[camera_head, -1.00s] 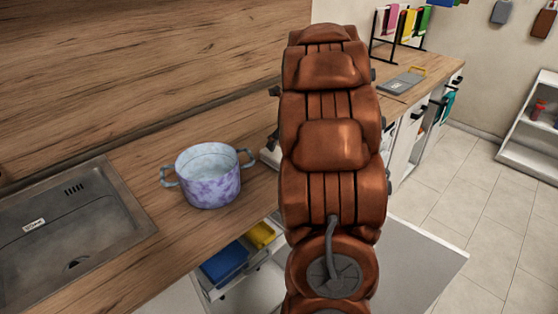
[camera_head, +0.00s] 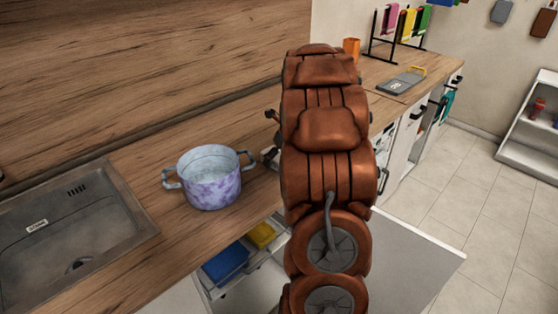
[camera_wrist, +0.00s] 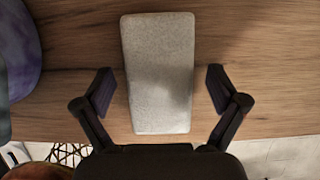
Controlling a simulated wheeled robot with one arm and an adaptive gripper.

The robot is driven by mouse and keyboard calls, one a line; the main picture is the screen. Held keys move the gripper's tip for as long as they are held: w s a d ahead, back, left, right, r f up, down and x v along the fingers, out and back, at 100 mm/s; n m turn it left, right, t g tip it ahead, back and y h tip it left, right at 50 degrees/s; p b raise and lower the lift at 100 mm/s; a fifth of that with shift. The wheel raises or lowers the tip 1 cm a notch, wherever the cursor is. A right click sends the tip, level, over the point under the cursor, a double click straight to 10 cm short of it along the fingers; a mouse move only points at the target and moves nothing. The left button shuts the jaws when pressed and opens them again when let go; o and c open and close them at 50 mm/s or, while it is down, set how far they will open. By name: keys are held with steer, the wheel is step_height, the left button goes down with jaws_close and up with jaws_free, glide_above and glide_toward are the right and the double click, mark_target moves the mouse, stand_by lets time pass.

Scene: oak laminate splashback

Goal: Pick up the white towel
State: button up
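The white towel (camera_wrist: 158,75) is a pale, folded rectangle lying on the wooden counter in the wrist view. My gripper (camera_wrist: 160,92) is open, with one dark finger on each side of the towel. A gap shows between each finger and the towel's long edges, so nothing is held. The gripper's height above the counter is hard to tell. In the head view, my arm hides the towel, and the gripper is mostly hidden behind it too.
A purple-white pot (camera_head: 210,178) stands on the counter (camera_head: 130,150), left of my arm. A sink (camera_head: 70,235) is farther left. An open drawer with a blue box (camera_head: 226,262) and a yellow box (camera_head: 261,235) is below. A grey board (camera_head: 401,82) lies at the back right.

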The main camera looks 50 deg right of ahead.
mark_target(279, 155)
steer(key=c, duration=1.4)
steer(key=shift+o, duration=0.2)
step_height(279, 155, up, 10)
steer(key=shift+r+b, duration=0.1)
steer(key=shift+b, duration=0.7)
